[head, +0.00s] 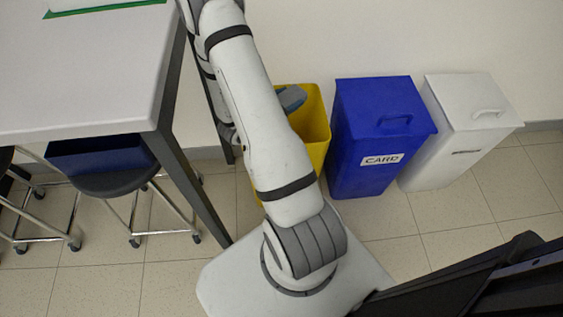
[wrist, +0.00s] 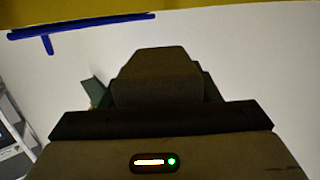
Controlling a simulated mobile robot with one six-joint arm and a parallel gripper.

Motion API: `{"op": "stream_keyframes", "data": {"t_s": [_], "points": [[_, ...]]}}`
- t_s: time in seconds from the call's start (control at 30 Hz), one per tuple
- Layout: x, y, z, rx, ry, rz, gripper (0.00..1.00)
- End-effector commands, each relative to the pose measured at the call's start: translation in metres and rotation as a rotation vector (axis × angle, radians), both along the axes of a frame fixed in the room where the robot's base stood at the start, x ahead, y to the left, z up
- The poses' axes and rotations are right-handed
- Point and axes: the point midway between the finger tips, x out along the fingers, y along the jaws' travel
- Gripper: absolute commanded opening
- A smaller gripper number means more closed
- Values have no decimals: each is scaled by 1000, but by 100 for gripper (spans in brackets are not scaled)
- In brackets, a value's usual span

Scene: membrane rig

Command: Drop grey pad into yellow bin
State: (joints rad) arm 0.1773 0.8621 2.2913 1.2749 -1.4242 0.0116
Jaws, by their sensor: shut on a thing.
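The yellow bin (head: 315,118) stands against the wall in the head view, partly hidden behind my arm. A grey-blue rounded shape shows at its open top; I cannot tell whether it is part of my wrist. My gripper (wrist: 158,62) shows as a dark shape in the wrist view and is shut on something. The grey pad is not clearly seen; the gripper's body hides most of what is between the fingers. Dark green edges show on both sides behind the fingers. A yellow surface crosses the top of the wrist view.
A lidded blue bin (head: 368,140) marked CARD and a lidded white bin (head: 462,125) stand right of the yellow bin. A white table (head: 90,75) is at left, with stools (head: 112,184) below it. A dark panel is at lower right.

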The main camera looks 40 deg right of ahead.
Motion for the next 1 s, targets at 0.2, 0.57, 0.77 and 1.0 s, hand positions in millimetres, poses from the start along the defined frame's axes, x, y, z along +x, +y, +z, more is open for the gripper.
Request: {"op": "stream_keyframes", "data": {"t_s": [0.2,0.57,0.77,1.0], "points": [[0,0,1,0,0,0,64],[0,-1,1,0,0,-1,81],[0,-1,13,-1,-2,-1,81],[0,-1,60,-1,-4,-2,81]]}}
